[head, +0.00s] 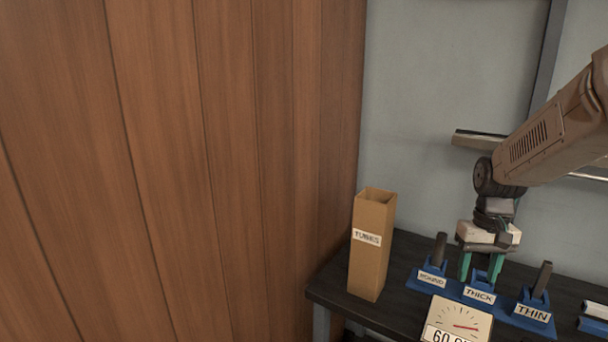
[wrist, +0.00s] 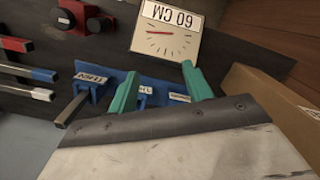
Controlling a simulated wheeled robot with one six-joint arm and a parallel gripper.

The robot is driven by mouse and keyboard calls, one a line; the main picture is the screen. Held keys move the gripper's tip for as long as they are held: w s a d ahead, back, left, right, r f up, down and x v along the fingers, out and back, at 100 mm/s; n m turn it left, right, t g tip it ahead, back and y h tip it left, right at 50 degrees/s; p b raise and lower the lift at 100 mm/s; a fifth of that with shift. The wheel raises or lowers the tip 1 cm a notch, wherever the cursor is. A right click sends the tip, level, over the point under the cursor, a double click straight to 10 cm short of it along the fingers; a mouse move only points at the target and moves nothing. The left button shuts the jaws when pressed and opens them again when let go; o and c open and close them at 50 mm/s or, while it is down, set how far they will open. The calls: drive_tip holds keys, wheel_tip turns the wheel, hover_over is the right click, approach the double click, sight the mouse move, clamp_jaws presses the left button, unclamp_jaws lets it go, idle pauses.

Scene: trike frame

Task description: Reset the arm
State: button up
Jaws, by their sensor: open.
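My gripper (head: 480,278) hangs from my arm at the right of the head view, pointing down over the middle blue holder labelled THICK (head: 479,294). Its two teal fingers are apart, one on each side of that holder's upper part. In the wrist view my gripper (wrist: 160,74) shows the fingers spread, with blue holder parts between and beyond them. I see no tube held between them. Whether the fingers touch the holder is not clear.
Dark pieces stand in the ROUND holder (head: 432,274) and the THIN holder (head: 534,305) either side. A tall cardboard TUBES box (head: 370,262) stands left on the dark table (head: 340,290). A dial sign reading 60 CM (wrist: 166,30) is close in front. Wood panelling fills the left.

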drive_tip(key=s+a+r, duration=0.3)
drive_tip(key=s, duration=0.5)
drive_tip(key=s+a+r+t, duration=0.1)
drive_tip(key=s+a+r, duration=0.2)
drive_tip(key=s, duration=0.6)
drive_tip(key=s+a+r+n+t, duration=0.1)
drive_tip(key=s+a+r, duration=0.2)
drive_tip(key=s, duration=0.6)
drive_tip(key=shift+a+r, duration=0.3)
drive_tip(key=shift+a, duration=0.5)
